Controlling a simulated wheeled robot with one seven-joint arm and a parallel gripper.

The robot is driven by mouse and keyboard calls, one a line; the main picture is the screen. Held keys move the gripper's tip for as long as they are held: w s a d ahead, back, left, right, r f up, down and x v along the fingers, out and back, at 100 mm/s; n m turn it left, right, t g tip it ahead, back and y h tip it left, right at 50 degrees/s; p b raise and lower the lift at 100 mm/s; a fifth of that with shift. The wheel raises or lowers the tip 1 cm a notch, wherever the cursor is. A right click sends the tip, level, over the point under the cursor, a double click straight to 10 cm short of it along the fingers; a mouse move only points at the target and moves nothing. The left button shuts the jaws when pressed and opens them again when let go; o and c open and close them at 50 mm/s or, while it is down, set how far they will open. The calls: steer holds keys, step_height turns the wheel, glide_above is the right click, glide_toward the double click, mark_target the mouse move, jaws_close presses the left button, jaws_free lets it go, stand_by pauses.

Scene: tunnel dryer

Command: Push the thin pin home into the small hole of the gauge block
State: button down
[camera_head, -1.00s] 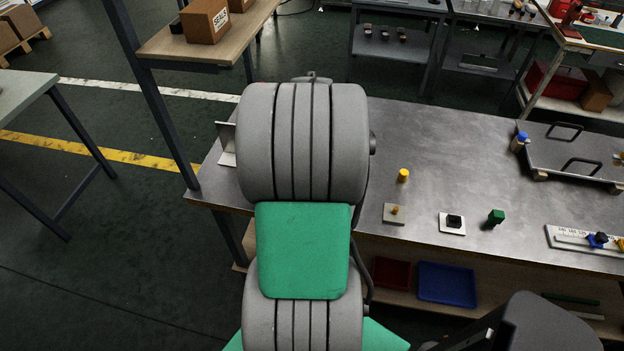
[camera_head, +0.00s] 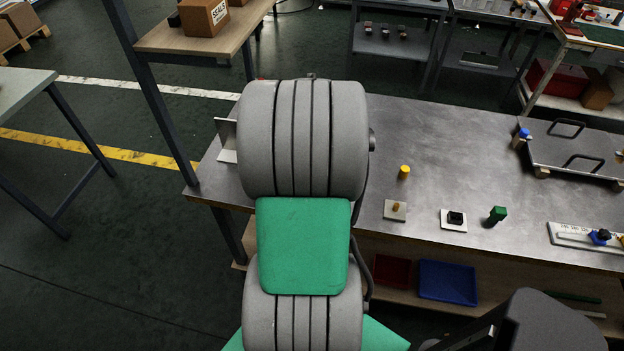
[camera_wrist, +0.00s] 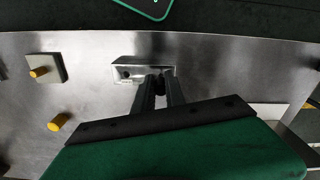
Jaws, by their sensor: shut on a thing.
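In the wrist view a pale metal gauge block (camera_wrist: 143,65) lies on the steel bench top. A small dark hole shows near the left end of its face. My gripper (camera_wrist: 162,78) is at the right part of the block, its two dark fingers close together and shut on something. What they hold is mostly hidden between the fingertips; the thin pin cannot be made out clearly. I cannot tell whether the fingertips touch the block. In the head view my arm hides the gripper and the block.
A square plate (camera_wrist: 57,68) with a yellow peg and a separate yellow cylinder (camera_wrist: 57,122) stand left in the wrist view. In the head view a black knob on a white plate (camera_head: 454,226), a green block (camera_head: 497,214) and a handled grey panel (camera_head: 550,150) occupy the bench's right side.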

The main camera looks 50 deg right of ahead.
steer(key=shift+f+b, duration=0.5)
steer(key=shift+f, duration=0.3)
steer(key=c, duration=1.3)
jaws_free()
steer(key=shift+r, duration=0.1)
step_height(320, 180, up, 8)
steer(key=shift+f+b, duration=0.15)
steer(key=shift+b, duration=0.25)
